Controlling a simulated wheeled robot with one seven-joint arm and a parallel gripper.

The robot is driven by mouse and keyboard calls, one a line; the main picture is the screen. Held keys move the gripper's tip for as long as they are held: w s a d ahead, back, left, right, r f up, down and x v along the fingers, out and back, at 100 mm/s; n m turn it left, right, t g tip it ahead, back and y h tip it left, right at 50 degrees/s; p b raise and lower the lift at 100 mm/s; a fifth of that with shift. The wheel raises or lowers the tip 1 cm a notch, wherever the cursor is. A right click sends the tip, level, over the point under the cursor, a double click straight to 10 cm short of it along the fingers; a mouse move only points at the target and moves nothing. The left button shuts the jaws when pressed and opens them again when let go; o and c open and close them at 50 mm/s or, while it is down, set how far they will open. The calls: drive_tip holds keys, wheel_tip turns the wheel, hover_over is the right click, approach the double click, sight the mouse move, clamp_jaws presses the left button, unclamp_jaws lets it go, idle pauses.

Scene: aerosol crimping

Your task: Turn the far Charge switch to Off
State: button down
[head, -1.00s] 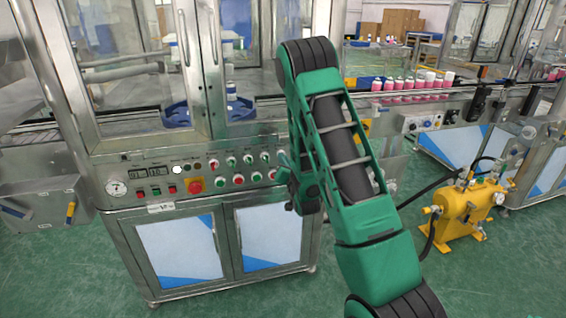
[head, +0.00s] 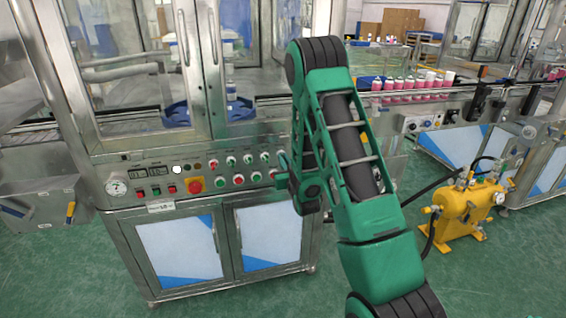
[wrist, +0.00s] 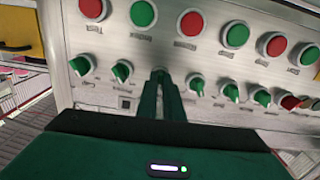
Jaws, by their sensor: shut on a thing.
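My gripper (wrist: 161,92) has its two green fingers close together at the lower row of the control panel (wrist: 110,45) in the wrist view. It is shut on a switch knob, which the fingers almost wholly hide. Its label is too blurred to read, and its turn position cannot be told. A green knob (wrist: 122,72) is just left of the fingers and another green knob (wrist: 197,85) just right. In the head view my gripper (head: 282,163) is at the panel's right part, partly hidden by my arm.
Round red and green buttons, such as a red button (wrist: 190,23), sit above the knob row. A red emergency button (head: 194,185) on a yellow plate is further left. A yellow tank (head: 468,213) stands on the floor at right. Open green floor lies in front.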

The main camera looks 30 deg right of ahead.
drive_tip(key=n, duration=0.5)
drive_tip(key=shift+a+f+n, duration=0.1)
drive_tip(key=shift+a+n, duration=0.2)
idle(0.4)
drive_tip(key=c, duration=1.9)
unclamp_jaws()
drive_tip(key=shift+a, duration=0.1)
drive_tip(key=shift+d, duration=0.2)
